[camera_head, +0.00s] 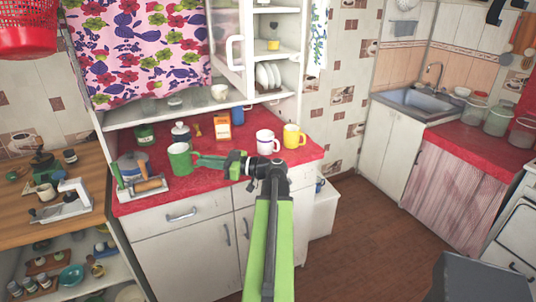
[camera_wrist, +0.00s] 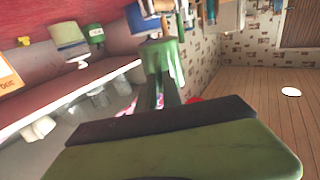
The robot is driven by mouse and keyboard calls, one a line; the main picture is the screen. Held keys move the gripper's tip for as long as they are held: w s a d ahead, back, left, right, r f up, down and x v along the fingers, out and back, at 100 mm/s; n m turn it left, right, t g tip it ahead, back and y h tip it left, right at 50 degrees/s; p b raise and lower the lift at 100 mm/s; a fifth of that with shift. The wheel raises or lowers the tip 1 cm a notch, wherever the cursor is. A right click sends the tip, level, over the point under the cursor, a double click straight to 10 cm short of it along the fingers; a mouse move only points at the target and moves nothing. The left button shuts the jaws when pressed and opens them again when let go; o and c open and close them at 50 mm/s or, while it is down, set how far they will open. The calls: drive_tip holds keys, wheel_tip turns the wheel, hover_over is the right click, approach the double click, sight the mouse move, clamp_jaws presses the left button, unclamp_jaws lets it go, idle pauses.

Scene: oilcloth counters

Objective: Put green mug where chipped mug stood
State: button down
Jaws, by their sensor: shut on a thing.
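The green mug (camera_head: 180,159) is upright at the left part of the red counter in the head view. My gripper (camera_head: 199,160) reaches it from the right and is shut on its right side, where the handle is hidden. I cannot tell if the mug touches the counter. In the wrist view my fingers run up to a green shape that seems to be the mug (camera_wrist: 161,54). No chip shows on either.
A blue mug (camera_head: 238,115), an orange box (camera_head: 222,126) and a white jar (camera_head: 181,134) stand along the back of the red counter (camera_head: 240,157). A pot (camera_head: 132,166) and a rolling pin (camera_head: 148,186) are at its left end. Bare counter lies between box and white mug.

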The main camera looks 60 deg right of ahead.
drive_tip(key=s+d+m+g+h, duration=0.2)
drive_tip(key=s+d+m+h, duration=0.4)
drive_tip(key=d+h, duration=0.45)
drive_tip(key=s+d+m+g+h, duration=0.2)
drive_tip(key=s+d+m+h, duration=0.45)
drive_tip(key=d, duration=0.65)
drive_tip(key=shift+n, duration=0.25)
drive_tip(key=w+a+f+b, duration=0.1)
drive_tip(key=w+f+b, duration=0.1)
drive_tip(key=w, duration=0.1)
drive_tip(key=w+a+f+b, duration=0.1)
drive_tip(key=w+f+b, duration=0.1)
drive_tip(key=w, duration=0.2)
drive_tip(key=w+a+f+b, duration=0.2)
drive_tip(key=w, duration=0.1)
drive_tip(key=shift+w+f+b, duration=0.15)
drive_tip(key=shift+f+b, duration=0.05)
drive_tip(key=shift+b, duration=0.2)
drive_tip(key=shift+w+a, duration=0.15)
drive_tip(key=shift+w, duration=0.1)
wheel_tip(320, 180, down, 4)
drive_tip(key=b, duration=0.4)
drive_tip(key=shift+f, duration=0.15)
drive_tip(key=shift+r, duration=0.2)
drive_tip(key=shift+f, duration=0.15)
drive_tip(key=c, duration=1.5)
unclamp_jaws()
